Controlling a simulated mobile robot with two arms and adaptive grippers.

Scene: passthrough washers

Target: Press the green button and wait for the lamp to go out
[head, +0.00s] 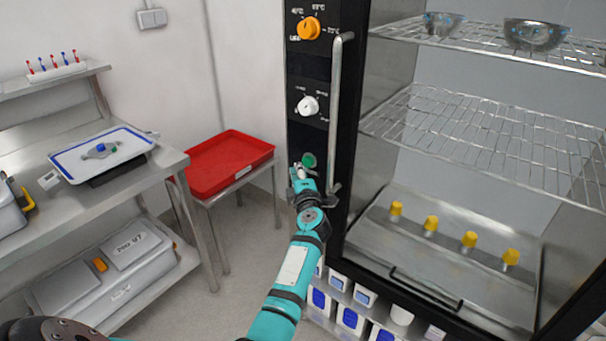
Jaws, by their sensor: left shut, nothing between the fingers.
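The green button (309,160) is on the black control panel (306,130) at the left of the washer. My left gripper (298,171) is shut and empty, with its tips right beside the button, at its lower left. I cannot tell whether the tips touch the panel or the button. An orange knob (309,28) and a white knob (308,106) sit above the button on the panel. I cannot make out a lit lamp. My right gripper is not in view.
A vertical door handle (336,110) stands just right of the button. The washer chamber holds wire racks (480,130), metal bowls (535,34) and several yellow-capped items (431,223). A red tray (228,160) on a stand and a steel bench (170,160) are to the left.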

